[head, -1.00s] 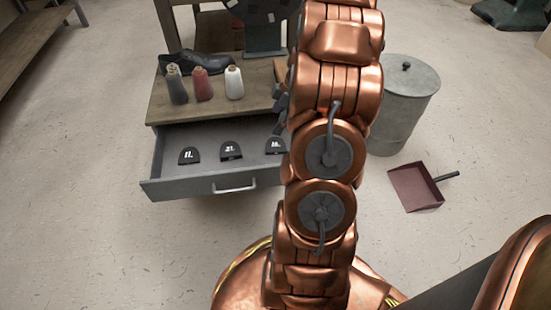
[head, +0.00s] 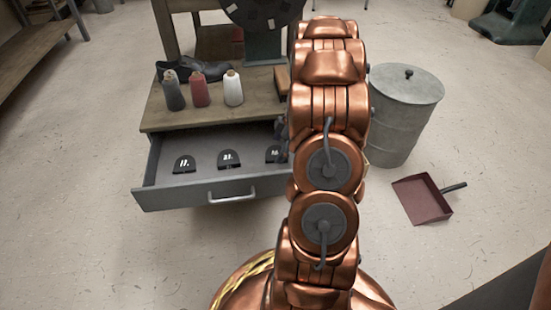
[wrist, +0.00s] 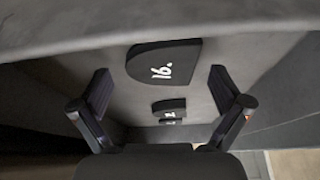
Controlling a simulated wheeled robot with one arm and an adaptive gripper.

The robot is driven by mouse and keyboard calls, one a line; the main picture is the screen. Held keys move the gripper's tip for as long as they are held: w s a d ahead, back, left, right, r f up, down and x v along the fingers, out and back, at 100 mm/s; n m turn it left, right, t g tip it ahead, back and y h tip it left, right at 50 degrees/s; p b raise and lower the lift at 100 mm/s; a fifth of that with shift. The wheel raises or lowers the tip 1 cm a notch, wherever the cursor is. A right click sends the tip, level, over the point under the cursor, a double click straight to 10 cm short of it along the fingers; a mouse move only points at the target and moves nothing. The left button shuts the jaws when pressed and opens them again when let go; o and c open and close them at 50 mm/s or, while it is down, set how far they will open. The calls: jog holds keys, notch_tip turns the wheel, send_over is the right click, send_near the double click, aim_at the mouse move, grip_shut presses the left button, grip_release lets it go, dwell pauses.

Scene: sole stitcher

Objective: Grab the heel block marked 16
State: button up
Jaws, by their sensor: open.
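The heel block marked 16 (wrist: 165,62) is black with a rounded end and white digits. It lies on the drawer floor, and in the wrist view it sits between and a little beyond the fingertips. In the head view its left part (head: 272,154) shows at the drawer's right, and the rest is hidden by my arm. My gripper (wrist: 159,78) is open and empty, with one finger on each side of the block in the picture. I see no contact. In the head view it is mostly hidden behind my arm.
The open drawer (head: 215,193) also holds block 21 (head: 229,159) and block 11 (head: 184,164). Above it, the bench top (head: 208,115) carries thread spools (head: 200,90) and a dark shoe (head: 210,71). A metal bin (head: 407,115) and dustpan (head: 424,198) stand right.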

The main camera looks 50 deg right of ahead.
jog(key=shift+f, duration=0.1)
jog(key=shift+c, duration=0.4)
jog(key=c, duration=1.1)
